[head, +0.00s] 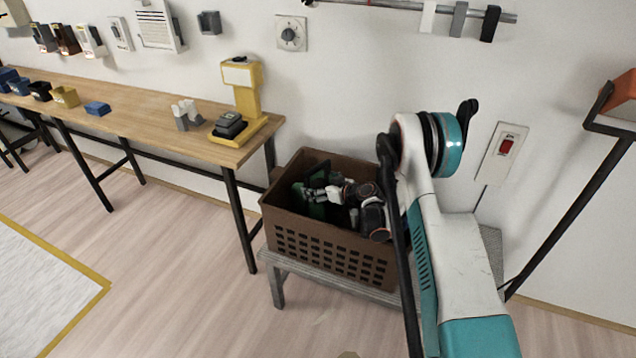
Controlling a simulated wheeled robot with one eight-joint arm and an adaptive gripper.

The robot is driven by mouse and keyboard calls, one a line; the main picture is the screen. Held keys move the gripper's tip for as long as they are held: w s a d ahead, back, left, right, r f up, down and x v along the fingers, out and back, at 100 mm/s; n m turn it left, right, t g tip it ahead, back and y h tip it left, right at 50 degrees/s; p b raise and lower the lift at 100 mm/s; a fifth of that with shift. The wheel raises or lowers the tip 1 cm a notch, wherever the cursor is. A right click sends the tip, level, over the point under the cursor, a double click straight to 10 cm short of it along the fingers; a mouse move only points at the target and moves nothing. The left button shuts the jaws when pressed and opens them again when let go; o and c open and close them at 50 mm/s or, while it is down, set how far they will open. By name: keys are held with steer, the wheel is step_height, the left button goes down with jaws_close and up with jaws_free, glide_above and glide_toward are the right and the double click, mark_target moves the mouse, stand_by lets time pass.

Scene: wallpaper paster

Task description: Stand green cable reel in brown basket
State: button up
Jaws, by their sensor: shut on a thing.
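The brown basket (325,245) stands on a low grey bench, with slotted holes in its front wall. My gripper (312,194) reaches down inside the basket, toward its left side. It is shut on the green cable reel (316,210), which shows as a dark green shape inside the basket below the rim. My gripper and the basket wall hide much of the reel. I cannot tell whether the reel touches the basket floor.
The low grey bench (278,288) carries the basket. A wooden table (150,112) with a yellow device (243,95) stands to the left. A red wall switch (505,147) is on the wall at right. Open floor lies at front left.

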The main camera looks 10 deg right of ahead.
steer(key=shift+f, duration=0.45)
stand_by(0.4)
steer(key=o, duration=1.8)
steer(key=shift+s, duration=0.1)
